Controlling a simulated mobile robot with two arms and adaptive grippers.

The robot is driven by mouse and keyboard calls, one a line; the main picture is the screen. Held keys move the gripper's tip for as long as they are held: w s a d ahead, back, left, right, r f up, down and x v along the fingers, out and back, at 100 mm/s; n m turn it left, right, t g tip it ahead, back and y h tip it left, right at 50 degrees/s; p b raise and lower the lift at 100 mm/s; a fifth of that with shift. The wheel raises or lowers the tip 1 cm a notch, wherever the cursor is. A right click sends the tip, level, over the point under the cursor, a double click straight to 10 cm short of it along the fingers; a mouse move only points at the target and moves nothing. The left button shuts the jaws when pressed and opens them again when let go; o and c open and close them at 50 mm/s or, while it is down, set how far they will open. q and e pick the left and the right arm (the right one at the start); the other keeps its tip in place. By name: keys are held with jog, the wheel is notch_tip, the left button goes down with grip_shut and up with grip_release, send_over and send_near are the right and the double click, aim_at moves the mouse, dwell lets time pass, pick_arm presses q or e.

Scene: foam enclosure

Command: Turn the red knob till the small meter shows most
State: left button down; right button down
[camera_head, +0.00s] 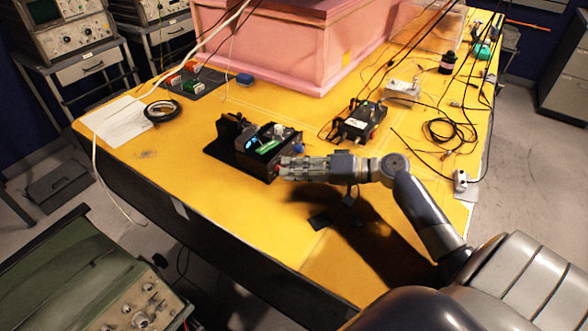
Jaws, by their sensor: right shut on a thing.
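A black device (236,148) sits near the middle of the yellow table, with a small lit blue display and a green strip on it. The small lit display (252,143) is too small to read. My right gripper (284,168) reaches in from the right and is shut at the device's right front corner. A bit of the red knob (278,170) shows at its fingertips; the rest is hidden by the fingers. My left gripper is not in view.
A pink foam enclosure (265,50) stands behind. A black box with a green light (358,122) and loose cables lie to the right. The table's front left is clear.

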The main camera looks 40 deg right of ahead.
jog(key=c, duration=1.4)
grip_release()
jog(key=shift+c, duration=0.2)
